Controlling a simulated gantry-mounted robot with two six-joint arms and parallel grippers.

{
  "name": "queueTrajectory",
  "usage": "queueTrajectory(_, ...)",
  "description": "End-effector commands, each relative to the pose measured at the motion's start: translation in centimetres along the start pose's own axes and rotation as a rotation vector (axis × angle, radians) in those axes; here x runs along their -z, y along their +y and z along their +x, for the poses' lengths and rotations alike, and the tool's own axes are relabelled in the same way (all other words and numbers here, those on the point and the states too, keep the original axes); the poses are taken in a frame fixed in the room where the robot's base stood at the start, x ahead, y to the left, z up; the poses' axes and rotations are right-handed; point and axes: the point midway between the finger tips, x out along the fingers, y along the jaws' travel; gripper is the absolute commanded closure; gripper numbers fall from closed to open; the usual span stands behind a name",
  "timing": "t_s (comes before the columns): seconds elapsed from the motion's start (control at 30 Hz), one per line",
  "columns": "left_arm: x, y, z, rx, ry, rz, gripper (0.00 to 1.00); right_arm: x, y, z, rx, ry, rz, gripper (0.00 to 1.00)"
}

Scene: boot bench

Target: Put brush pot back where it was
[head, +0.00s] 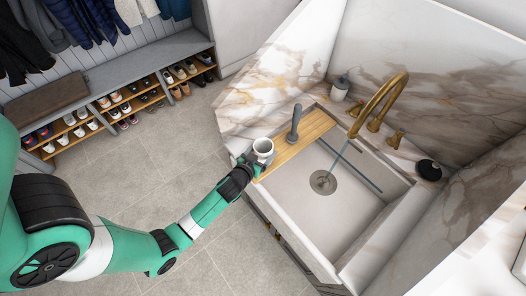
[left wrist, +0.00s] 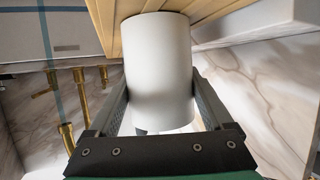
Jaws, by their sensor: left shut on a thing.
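The brush pot is a plain white, open-topped cylinder (head: 263,146) at the left end of the wooden board (head: 304,138), which lies across the sink. My left gripper (head: 250,160) is shut on the pot from the floor side. In the left wrist view the pot (left wrist: 159,60) sits between the two fingers of the gripper (left wrist: 160,92), with wooden slats behind its far end. I cannot tell whether its base touches the board. My right gripper is not in view.
A grey upright object (head: 295,123) stands on the board, close to the pot. Behind are a brass tap (head: 383,98), a lidded jar (head: 340,88) and a black round item (head: 429,170). A shoe bench (head: 130,75) stands at upper left.

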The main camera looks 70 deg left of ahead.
Motion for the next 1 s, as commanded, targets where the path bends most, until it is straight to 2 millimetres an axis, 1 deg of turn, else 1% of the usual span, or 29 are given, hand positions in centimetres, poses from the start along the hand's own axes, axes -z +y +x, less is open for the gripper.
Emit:
queueTrajectory(0.03, -0.2, 0.0, 0.1, 0.000, 0.002, 0.000, 1.00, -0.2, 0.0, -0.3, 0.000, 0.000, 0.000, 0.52)
queueTrajectory(0.07, -0.3, 0.0, 0.1, 0.000, -0.001, 0.000, 0.14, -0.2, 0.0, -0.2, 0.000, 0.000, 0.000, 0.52)
queueTrajectory(0.13, -0.2, 0.0, 0.1, 0.000, -0.001, 0.000, 0.01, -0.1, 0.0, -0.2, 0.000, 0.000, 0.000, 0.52)
queueTrajectory(0.17, -0.2, 0.0, 0.1, 0.000, -0.001, 0.000, 0.00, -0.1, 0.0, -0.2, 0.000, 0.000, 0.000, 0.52)
queueTrajectory(0.33, -0.2, 0.0, 0.1, 0.000, -0.001, 0.000, 0.00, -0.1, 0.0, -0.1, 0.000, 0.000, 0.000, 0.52)
queueTrajectory(0.47, 0.2, 0.0, -0.3, 0.000, -0.001, 0.000, 0.00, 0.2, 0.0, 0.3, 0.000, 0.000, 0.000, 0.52)
queueTrajectory(0.57, -0.1, 0.0, -1.7, -0.001, -0.002, 0.001, 0.00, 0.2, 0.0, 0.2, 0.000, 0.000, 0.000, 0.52)
queueTrajectory(0.8, -0.2, 0.1, -7.5, -0.003, -0.002, 0.003, 0.00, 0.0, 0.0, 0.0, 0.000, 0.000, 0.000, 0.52)
queueTrajectory(0.9, -0.1, 0.1, -9.7, -0.003, -0.002, 0.002, 0.00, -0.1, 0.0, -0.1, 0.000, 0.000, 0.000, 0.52)
queueTrajectory(1.0, -0.1, 0.1, -11.2, -0.002, -0.002, 0.002, 0.00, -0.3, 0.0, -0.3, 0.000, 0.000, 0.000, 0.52)
